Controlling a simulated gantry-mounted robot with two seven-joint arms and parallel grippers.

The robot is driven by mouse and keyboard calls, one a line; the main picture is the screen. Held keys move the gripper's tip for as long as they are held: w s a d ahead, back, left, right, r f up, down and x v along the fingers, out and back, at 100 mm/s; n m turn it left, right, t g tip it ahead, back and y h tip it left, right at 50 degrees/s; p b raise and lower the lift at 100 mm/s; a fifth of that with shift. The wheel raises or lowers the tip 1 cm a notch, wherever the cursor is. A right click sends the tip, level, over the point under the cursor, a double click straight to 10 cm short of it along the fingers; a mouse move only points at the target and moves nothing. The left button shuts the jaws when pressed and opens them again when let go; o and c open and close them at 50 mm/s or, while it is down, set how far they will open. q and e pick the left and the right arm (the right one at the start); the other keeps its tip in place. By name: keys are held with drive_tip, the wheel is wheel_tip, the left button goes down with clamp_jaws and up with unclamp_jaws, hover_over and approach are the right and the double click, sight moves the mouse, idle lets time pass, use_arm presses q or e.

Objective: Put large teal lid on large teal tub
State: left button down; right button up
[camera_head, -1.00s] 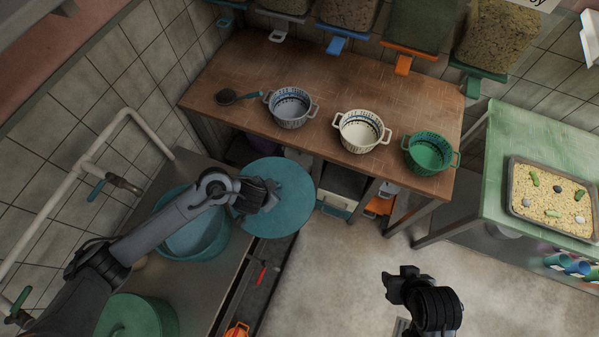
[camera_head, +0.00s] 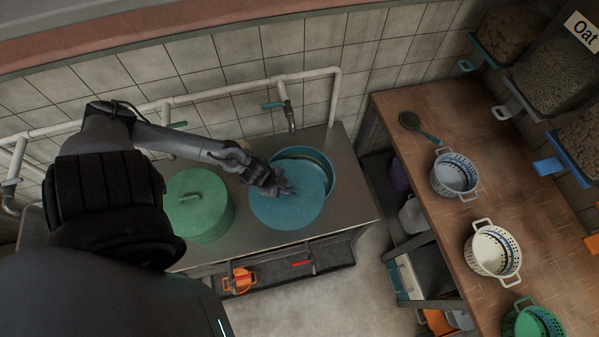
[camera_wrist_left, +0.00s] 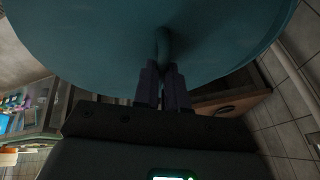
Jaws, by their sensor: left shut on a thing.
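My left gripper (camera_head: 276,186) is shut on the large teal lid (camera_head: 287,208), a flat disc held by its handle. In the left wrist view the lid (camera_wrist_left: 110,45) fills the upper part, and the gripper (camera_wrist_left: 163,82) pinches its handle. The large teal tub (camera_head: 318,156) stands on the metal counter. The lid overlaps the tub's near side in the head view, offset toward the viewer, so part of the open rim shows behind it. I cannot tell whether they touch. My right gripper is not in view.
A lidded green tub (camera_head: 200,205) stands left of the teal tub on the metal counter (camera_head: 349,197). A tap (camera_head: 288,115) and wall pipe run behind. A wooden table (camera_head: 398,103) on the right holds a brush (camera_head: 418,127) and several basket-like bowls.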

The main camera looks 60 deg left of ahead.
sight(298, 171)
use_arm(q)
drive_tip(key=shift+s+a, duration=0.2)
drive_tip(key=shift+a, duration=0.1)
drive_tip(key=shift+w+a, duration=0.2)
drive_tip(key=w+b, duration=0.1)
drive_tip(key=w+a+b, duration=0.2)
drive_tip(key=w+b, duration=0.1)
drive_tip(key=shift+f, duration=0.4)
drive_tip(key=w+b, duration=0.1)
drive_tip(key=w+a+b, duration=0.1)
drive_tip(key=b, duration=0.1)
drive_tip(key=w+a+b, duration=0.1)
drive_tip(key=w, duration=0.1)
drive_tip(key=shift+w+a+f, duration=0.1)
drive_tip(key=shift+a+f, duration=0.05)
drive_tip(key=shift+f, duration=0.05)
drive_tip(key=shift+w+f+b, duration=0.1)
drive_tip(key=shift+b, duration=0.2)
drive_tip(key=shift+f, duration=0.7)
drive_tip(key=shift+a, duration=0.15)
drive_tip(key=shift+f, duration=0.55)
